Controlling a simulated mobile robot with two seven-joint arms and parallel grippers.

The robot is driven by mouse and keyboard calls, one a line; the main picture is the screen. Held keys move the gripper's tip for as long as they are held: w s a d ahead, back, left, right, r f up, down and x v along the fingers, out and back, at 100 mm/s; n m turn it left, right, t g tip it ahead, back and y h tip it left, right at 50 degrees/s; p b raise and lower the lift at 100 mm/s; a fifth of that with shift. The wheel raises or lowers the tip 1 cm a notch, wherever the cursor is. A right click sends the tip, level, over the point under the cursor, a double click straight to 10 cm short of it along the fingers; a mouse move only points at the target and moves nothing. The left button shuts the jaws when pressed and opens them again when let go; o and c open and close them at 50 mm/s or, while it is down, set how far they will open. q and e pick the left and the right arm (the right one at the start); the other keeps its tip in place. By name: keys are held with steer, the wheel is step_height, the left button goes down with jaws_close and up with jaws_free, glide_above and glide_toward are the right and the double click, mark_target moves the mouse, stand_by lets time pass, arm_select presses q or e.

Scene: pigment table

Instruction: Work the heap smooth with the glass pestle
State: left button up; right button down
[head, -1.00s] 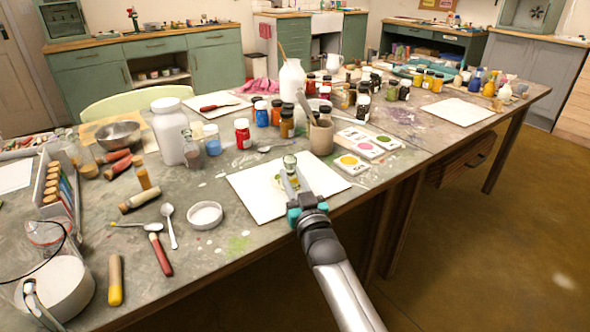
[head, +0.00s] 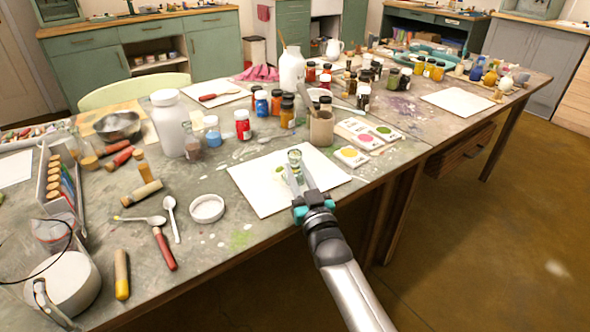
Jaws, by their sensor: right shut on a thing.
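The glass pestle (head: 294,157) is a small clear, greenish glass piece over the white slab near the table's front edge. My right gripper (head: 294,174) is shut on it, and the fingers hide part of it. The white slab (head: 258,190) lies flat under the gripper. The heap (head: 280,171) is a yellow-green smear on the slab beside the pestle, partly hidden by the fingers. I cannot tell whether the pestle's base touches the slab. My left gripper is not in view.
A beige pot of tools (head: 321,130) and colour cards (head: 351,156) stand just behind and right of the slab. A white dish (head: 207,208), spoons and a red-handled tool (head: 164,249) lie to the left. Jars crowd the back. A second white sheet (head: 457,103) lies far right.

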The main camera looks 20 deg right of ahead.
mark_target(298, 156)
steer(key=shift+r+p, duration=2.8)
steer(key=shift+r, duration=0.2)
steer(key=shift+r, duration=0.1)
step_height(298, 156, up, 3)
steer(key=p, duration=0.3)
